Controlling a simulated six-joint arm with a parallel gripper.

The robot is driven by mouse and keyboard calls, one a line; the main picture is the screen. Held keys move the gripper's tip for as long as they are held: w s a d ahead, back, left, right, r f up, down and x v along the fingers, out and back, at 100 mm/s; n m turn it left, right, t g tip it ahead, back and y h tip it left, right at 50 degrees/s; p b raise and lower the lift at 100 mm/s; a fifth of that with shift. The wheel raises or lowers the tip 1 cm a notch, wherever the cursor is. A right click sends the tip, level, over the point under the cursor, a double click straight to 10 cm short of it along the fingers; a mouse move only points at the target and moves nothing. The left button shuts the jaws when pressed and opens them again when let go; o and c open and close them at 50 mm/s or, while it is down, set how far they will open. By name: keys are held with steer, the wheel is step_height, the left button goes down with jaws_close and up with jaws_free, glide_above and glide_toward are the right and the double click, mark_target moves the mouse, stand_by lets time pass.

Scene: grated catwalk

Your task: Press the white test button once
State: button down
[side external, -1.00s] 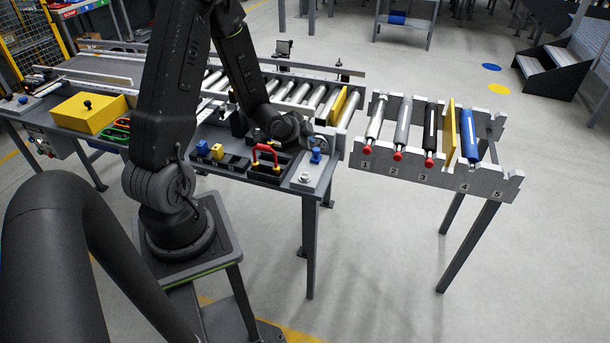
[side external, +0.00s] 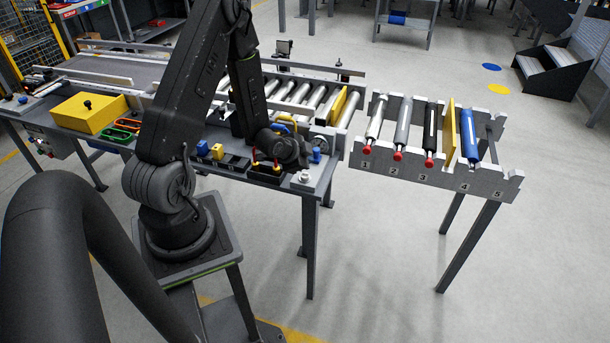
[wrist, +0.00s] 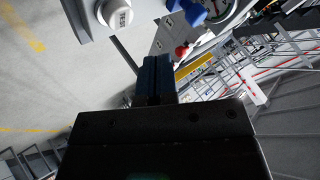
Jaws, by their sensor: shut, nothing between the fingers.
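The white test button (side external: 304,177) sits on a grey plate at the right front corner of the bench. In the wrist view the white button (wrist: 116,14) is a round cap with lettering on it, at the top left, cut slightly by the frame edge. My gripper (wrist: 157,64) is shut and empty, its two dark blue fingers side by side. In the picture the fingertips lie below and to the right of the button, with a visible gap. In the side view my wrist is just left of the button; the fingertips cannot be made out there.
A blue knob (side external: 316,155) stands close behind the button; a gauge (wrist: 222,8) is beside it in the wrist view. The roller rack (side external: 430,181) stands to the right, beyond a gap.

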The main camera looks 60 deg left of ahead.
mark_target(306, 176)
steer(key=shift+f, duration=1.35)
stand_by(1.1)
steer(key=shift+f, duration=0.4)
steer(key=shift+f, duration=0.85)
stand_by(0.9)
steer(key=shift+r, duration=1.25)
steer(key=shift+r, duration=2.55)
